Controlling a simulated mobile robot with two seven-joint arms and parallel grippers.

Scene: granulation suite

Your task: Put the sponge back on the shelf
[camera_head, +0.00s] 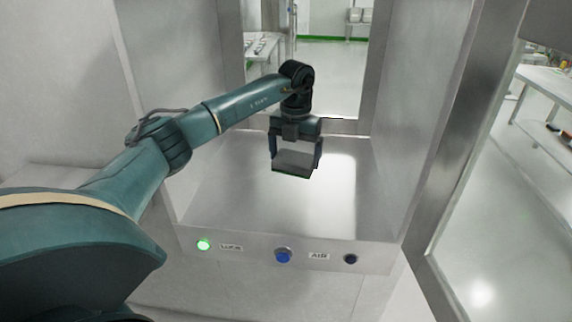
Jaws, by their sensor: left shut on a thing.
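My left gripper (296,160) reaches in from the left and points down inside a metal pass-through chamber. It is shut on a dark grey block, which looks like the sponge (294,164). The sponge sits between the two fingers, over the chamber's shiny floor (240,208). I cannot tell whether it touches the floor. I cannot make out which surface is the shelf. My right gripper is not in view.
The chamber's front panel has a green light (203,244), a blue button (283,255) and a dark button (351,259). An open door (455,150) stands at the right. Tables (548,88) show beyond it. The chamber floor right of the gripper is clear.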

